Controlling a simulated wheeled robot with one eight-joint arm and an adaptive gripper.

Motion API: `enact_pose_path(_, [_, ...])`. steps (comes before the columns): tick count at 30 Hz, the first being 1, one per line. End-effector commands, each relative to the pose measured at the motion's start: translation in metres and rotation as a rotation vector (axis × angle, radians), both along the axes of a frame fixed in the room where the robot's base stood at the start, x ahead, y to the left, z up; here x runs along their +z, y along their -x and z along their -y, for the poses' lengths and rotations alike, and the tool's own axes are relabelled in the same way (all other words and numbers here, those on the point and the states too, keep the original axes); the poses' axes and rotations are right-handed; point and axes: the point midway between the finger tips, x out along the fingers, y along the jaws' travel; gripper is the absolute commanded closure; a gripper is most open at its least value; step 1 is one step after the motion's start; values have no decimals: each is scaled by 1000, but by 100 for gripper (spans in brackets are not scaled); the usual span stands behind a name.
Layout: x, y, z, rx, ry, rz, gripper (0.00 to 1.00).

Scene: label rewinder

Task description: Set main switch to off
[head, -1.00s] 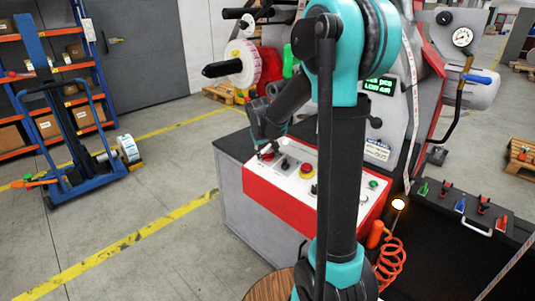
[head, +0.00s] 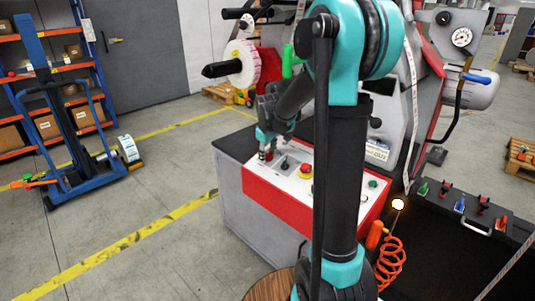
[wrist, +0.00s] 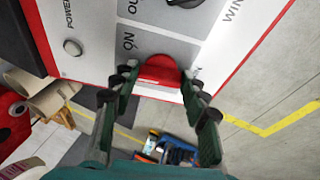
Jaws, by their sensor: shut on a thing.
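The main switch appears to be the red knob (wrist: 158,72) on a grey plate of the control panel, with "ON" printed beside it. In the wrist view the fingers of my gripper (wrist: 160,84) stand on either side of this knob, closed on it. In the head view my gripper (head: 267,150) points down at the left end of the panel (head: 262,189). Only a little red shows beneath it there, so the knob's exact angle is hidden.
A black knob on a grey plate (head: 287,165), a red-and-yellow stop button (head: 306,171) and a green button (head: 373,184) sit close by on the panel. A large white roll (head: 243,64) hangs behind. Open floor lies to the left.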

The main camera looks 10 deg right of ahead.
Motion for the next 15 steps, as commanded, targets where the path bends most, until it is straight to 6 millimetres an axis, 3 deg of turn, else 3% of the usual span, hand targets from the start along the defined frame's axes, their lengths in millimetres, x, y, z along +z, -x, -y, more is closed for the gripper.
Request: enact_pose_path(15, [1, -2, 1, 368, 60, -84, 84])
